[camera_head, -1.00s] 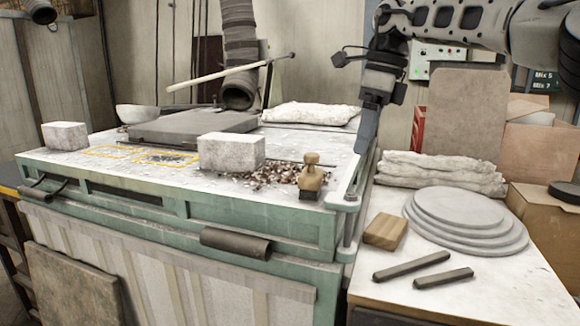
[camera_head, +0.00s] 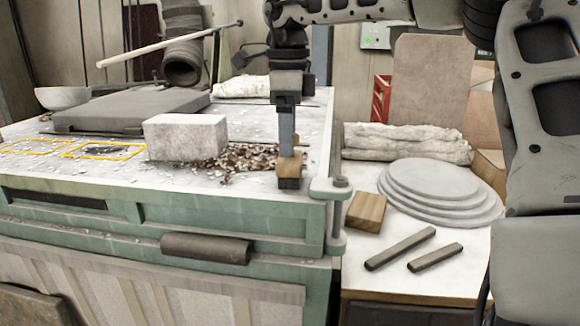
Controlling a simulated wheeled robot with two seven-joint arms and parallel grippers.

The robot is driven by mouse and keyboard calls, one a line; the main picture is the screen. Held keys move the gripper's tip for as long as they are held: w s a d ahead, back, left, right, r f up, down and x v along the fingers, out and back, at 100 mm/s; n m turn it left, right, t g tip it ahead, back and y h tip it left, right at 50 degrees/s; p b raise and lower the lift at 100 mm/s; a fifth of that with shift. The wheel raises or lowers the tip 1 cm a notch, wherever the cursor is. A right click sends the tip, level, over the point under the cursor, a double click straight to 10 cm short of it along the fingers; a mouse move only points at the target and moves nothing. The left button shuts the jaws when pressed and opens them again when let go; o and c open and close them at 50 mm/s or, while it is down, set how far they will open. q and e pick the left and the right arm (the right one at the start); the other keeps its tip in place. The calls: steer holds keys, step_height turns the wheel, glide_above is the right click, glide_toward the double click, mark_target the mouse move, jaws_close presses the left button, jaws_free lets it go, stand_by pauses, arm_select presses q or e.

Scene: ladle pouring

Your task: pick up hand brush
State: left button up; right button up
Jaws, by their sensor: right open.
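The hand brush (camera_head: 290,183) stands on the workbench top near its right front corner, beside a pile of brown and white chips. Its wooden block with a dark base shows; its knob is hidden behind my gripper finger. My right gripper (camera_head: 287,150) points straight down over the brush, its near finger in front of where the knob is. The jaws are open, seen edge-on, so I cannot tell whether they touch the knob. The brush stands upright on the bench. My left gripper is out of view.
A pale block (camera_head: 186,137) stands left of the chip pile (camera_head: 245,158). A metal rail (camera_head: 329,190) runs along the bench's right edge. The side table holds a wooden block (camera_head: 366,212), stacked grey discs (camera_head: 440,190) and two dark bars (camera_head: 400,248).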

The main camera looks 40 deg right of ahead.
step_height(320, 180, down, 5)
steer(key=shift+s+d+f+p, duration=0.1)
steer(key=shift+s+f+p, duration=0.05)
steer(key=shift+p, duration=0.3)
steer(key=c, duration=1.1)
